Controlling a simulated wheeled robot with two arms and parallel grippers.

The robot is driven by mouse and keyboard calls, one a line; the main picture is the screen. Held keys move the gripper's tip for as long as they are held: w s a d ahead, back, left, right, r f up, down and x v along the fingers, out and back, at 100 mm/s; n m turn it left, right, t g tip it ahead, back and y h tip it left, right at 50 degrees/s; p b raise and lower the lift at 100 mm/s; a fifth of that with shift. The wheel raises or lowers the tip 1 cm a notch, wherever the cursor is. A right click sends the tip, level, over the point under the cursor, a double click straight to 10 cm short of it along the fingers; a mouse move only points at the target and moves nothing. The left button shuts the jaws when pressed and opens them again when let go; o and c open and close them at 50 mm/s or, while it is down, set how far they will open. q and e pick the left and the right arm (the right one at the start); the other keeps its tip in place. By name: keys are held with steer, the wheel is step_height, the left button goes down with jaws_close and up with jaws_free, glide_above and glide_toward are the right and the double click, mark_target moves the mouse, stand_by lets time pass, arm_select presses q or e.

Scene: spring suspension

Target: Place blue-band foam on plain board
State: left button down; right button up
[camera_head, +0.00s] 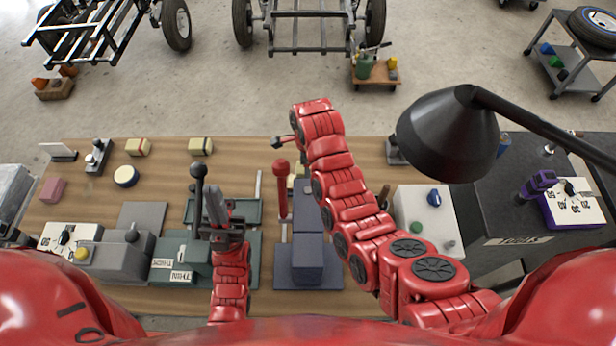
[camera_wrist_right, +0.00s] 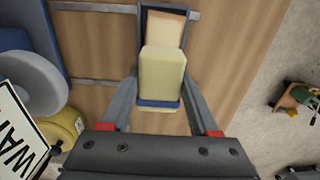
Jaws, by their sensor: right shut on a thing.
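A cream foam block with a dark blue band (camera_wrist_right: 163,72) stands between the fingers of my right gripper (camera_wrist_right: 158,106) in the right wrist view. The gripper is shut on it. Just beyond it, a tan block (camera_wrist_right: 165,27) lies in a narrow blue channel. In the head view my right arm reaches forward over the table and its fingertips are hidden. My left gripper (camera_head: 216,210) is above the green fixture, beside a black-knobbed lever; I cannot tell its opening. A bare grey board (camera_head: 141,216) lies left of the green fixture; I cannot tell if it is the plain board.
A red-banded block (camera_head: 137,146), another cream block (camera_head: 200,146), a round blue-banded piece (camera_head: 125,176) and a pink block (camera_head: 52,190) lie at the table's left. A red-handled lever (camera_head: 281,190) stands mid-table. A black lamp (camera_head: 448,135) overhangs the right. The back-middle tabletop is bare.

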steer(key=shift+f, duration=0.15)
steer(key=shift+s+f+p, duration=0.15)
steer(key=shift+f+p, duration=0.15)
step_height(320, 180, down, 2)
steer(key=shift+f+p, duration=0.25)
steer(key=shift+p, duration=0.3)
steer(key=shift+f, duration=0.25)
steer(key=shift+f, duration=0.2)
steer(key=o, duration=1.3)
